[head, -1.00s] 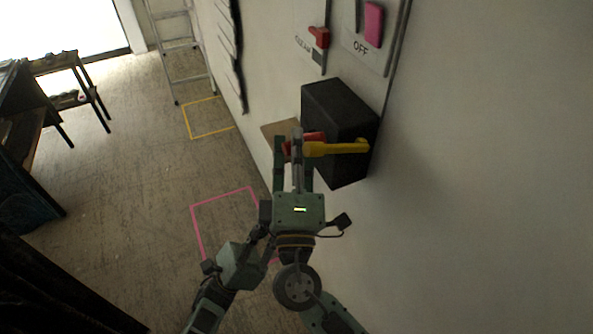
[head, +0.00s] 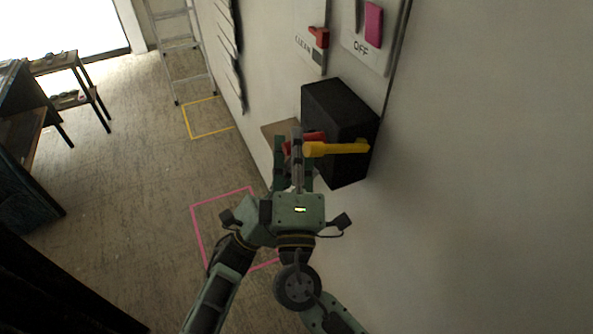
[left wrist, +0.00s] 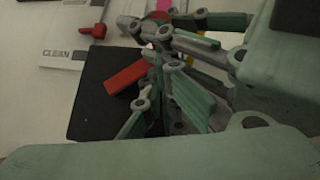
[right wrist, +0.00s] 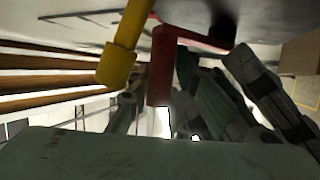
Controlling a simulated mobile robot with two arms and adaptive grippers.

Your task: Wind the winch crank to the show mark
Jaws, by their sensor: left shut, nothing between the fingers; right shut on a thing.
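A black box (head: 334,130) is fixed to the wall. A yellow crank-like arm (head: 338,149) lies across its front, its thick end at the left; it also shows in the right wrist view (right wrist: 117,66). A red bent lever (right wrist: 161,78) sits beside it, and its end shows in the left wrist view (left wrist: 125,77). My right gripper (head: 291,147) is at the red lever's end and appears shut on it, close beside the yellow end. My left gripper (left wrist: 165,105) is shut and empty, just below the right one. Its fingers are largely hidden in the head view.
A "CLEAN" panel with a red switch (head: 319,37) and an "OFF" panel with a pink switch (head: 373,24) are above the box. A brown board (head: 275,129) is beside it. Yellow (head: 208,134) and pink (head: 197,226) outlines mark open floor. A ladder (head: 181,45) leans behind.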

